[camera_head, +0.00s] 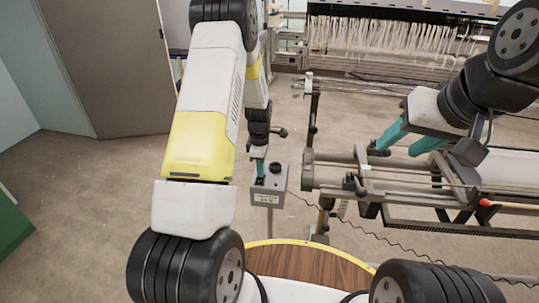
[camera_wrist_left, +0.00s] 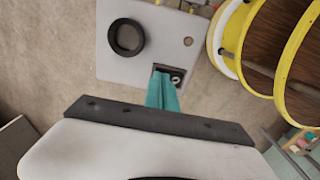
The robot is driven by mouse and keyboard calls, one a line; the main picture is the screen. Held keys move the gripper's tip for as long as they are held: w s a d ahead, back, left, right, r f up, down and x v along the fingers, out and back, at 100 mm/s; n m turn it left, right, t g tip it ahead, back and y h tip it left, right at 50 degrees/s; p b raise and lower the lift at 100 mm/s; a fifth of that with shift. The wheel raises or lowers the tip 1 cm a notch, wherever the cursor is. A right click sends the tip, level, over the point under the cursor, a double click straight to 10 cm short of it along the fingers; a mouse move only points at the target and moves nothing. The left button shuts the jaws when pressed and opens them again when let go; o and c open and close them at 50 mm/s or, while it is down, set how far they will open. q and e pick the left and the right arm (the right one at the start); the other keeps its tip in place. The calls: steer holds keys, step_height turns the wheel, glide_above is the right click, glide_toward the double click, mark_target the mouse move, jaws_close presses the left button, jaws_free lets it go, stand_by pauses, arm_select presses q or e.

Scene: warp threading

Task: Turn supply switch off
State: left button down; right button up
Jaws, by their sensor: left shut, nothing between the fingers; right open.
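The supply box (camera_head: 268,186) is a small grey box with a round black knob on top, standing left of the loom frame in the head view. In the left wrist view the box (camera_wrist_left: 95,60) shows its black knob (camera_wrist_left: 126,37) and a dark rocker switch (camera_wrist_left: 178,74) in a recess. My left gripper (camera_head: 260,176) is shut and empty, its teal fingertips (camera_wrist_left: 163,84) at the edge of the switch. They cover part of it; whether they touch it I cannot tell. My right gripper (camera_head: 409,142) is open, over the loom frame at the right.
The loom frame (camera_head: 335,158) with bars and rails fills the right. White warp threads (camera_head: 390,35) hang at the back. A coiled cable (camera_head: 375,238) runs from the box toward the right. Open floor (camera_head: 90,210) lies to the left.

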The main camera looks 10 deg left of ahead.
mark_target(260, 179)
arm_select(q)
steer(key=shift+f, duration=0.15)
steer(key=shift+s, duration=0.15)
steer(key=shift+s+r, duration=0.25)
steer(key=shift+s, duration=0.35)
steer(key=shift+r, duration=0.1)
steer(key=shift+r, duration=0.35)
step_height(260, 179, up, 13)
stand_by(0.3)
